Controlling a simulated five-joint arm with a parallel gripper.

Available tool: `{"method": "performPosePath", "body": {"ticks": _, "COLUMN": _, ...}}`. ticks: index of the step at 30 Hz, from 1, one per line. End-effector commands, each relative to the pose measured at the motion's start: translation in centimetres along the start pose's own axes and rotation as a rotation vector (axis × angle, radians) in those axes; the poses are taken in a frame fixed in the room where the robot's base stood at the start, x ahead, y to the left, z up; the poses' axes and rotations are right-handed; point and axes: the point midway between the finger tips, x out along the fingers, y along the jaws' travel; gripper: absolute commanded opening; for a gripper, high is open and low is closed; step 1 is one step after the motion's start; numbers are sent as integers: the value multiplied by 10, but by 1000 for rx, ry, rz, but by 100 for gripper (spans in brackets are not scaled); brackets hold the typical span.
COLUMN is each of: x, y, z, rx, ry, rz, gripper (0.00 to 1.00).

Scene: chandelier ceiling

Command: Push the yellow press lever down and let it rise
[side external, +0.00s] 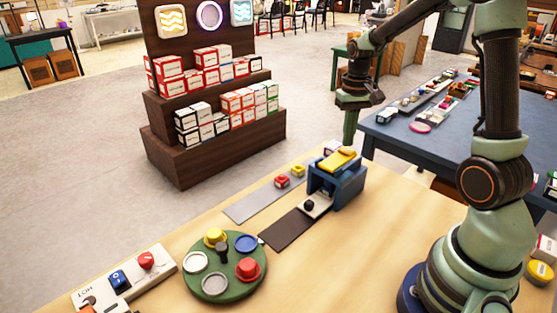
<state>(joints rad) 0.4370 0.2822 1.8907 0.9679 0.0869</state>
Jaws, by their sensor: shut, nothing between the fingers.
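The yellow press lever (338,160) sits on top of a blue press (346,187) at the back of the wooden table. The lever is tilted, with its right end higher. My gripper (349,140) is shut and empty. It points down, and in the picture its tip is just above the lever's raised right end. I cannot tell whether it touches the lever or hangs behind it. A small pale plate with a black knob (309,206) sticks out from the front of the press.
A dark strip (290,230) and a grey strip (252,202) lie beside the press, with small red (282,181) and yellow (298,171) pieces behind. A green round tray (219,288) with coloured pieces and a white switch panel (124,285) stand front left.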

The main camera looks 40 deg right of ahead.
Motion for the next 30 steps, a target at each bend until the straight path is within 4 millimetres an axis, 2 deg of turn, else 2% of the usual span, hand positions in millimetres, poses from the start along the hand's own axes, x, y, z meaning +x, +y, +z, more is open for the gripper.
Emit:
{"method": "performPosePath", "body": {"ticks": 9, "x": 15, "y": 0, "z": 1, "rx": 0, "ry": -3, "rz": 0, "gripper": 0}}
{"method": "performPosePath", "body": {"ticks": 30, "x": 28, "y": -2, "z": 1, "rx": 0, "ry": -2, "rz": 0, "gripper": 0}}
